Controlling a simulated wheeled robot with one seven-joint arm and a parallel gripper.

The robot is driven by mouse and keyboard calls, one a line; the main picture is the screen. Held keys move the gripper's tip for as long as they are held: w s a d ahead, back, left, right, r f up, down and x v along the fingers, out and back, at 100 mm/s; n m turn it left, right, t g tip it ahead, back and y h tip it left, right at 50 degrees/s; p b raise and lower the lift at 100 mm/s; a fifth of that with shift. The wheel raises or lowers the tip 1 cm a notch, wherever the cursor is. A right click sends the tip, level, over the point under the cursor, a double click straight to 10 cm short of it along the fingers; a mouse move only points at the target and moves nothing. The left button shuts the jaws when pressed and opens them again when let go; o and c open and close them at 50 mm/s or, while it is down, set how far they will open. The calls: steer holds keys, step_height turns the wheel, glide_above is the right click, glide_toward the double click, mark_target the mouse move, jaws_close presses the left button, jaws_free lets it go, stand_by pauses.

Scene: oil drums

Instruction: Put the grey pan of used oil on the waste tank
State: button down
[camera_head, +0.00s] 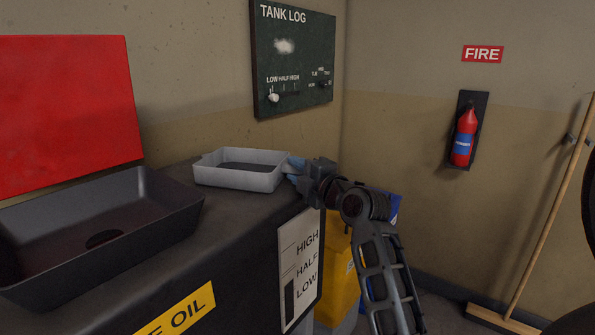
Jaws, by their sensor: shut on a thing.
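The grey pan (240,178) is a shallow, light grey rectangular pan with dark contents. It is level, at the back right of the top of the black waste tank (240,228); I cannot tell whether its base touches the tank top. My gripper (294,170) is at the pan's right end, shut on it there. The fingertips are partly hidden, and a small bluish-grey part shows between the gripper and the pan. The tank's front carries a yellow label ending in "OIL" and a HIGH/HALF/LOW gauge plate (300,270).
A large dark basin with a drain (105,235) fills the tank top's left side. A red panel (65,115) stands behind it. A TANK LOG board (293,60) hangs above. Yellow and blue containers (338,265) stand beyond the tank's right edge. A broom (550,220) leans at right.

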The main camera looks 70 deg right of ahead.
steer(key=c, duration=1.1)
jaws_free()
steer(key=shift+r+p, duration=0.2)
steer(key=shift+p, duration=0.15)
steer(key=shift+b+v, duration=1.6)
steer(key=shift+v, duration=4.4)
steer(key=shift+f, duration=0.15)
